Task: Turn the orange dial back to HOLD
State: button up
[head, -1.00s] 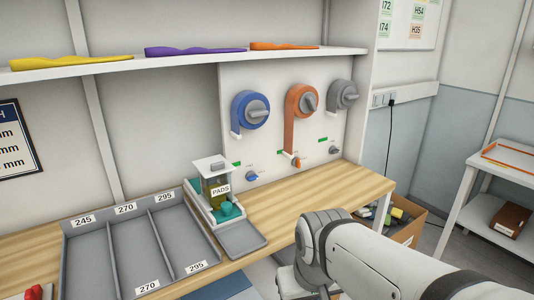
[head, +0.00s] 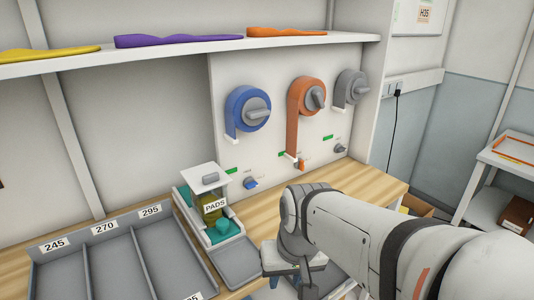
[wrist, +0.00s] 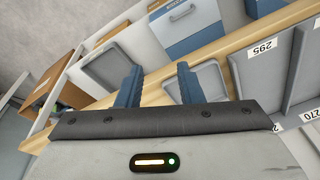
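The small orange dial (head: 299,165) is on the white wall panel, below the large orange roll (head: 307,97) with its hanging strip. Its pointer setting is too small to read. A small blue dial (head: 251,183) is to its left and a small grey dial (head: 340,149) to its right. My gripper shows in the wrist view (wrist: 158,83) with its two blue fingers apart and nothing between them. It points down over the bench edge, away from the dial. In the head view my arm is in front of the bench, below and apart from the panel, and mostly hides the gripper.
A pad dispenser (head: 206,180) labelled PADS stands on the bench, left of the panel's lower part. A grey sorting tray (head: 75,240) is at the left. A shelf (head: 190,50) with coloured insoles runs above. The wooden bench top (head: 345,185) below the dials is clear.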

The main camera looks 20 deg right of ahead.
jog(key=w+r+m+t+y+p, duration=0.2)
jog(key=w+m+y+p, duration=0.3)
jog(key=w+m+y, duration=1.25)
jog(key=m+t+h+p, duration=0.3)
jog(key=m+t+h, duration=0.9)
jog(key=m+t, duration=0.1)
send_near(304, 163)
jog(key=shift+w+a+r, duration=0.15)
jog(key=shift+w+a, duration=0.05)
jog(key=shift+w, duration=0.25)
jog(key=shift+w+m+p, duration=0.25)
jog(key=shift+p, duration=0.05)
jog(key=p+x, duration=0.2)
jog(key=x, duration=0.5)
jog(key=shift+w, duration=0.1)
grip_shut()
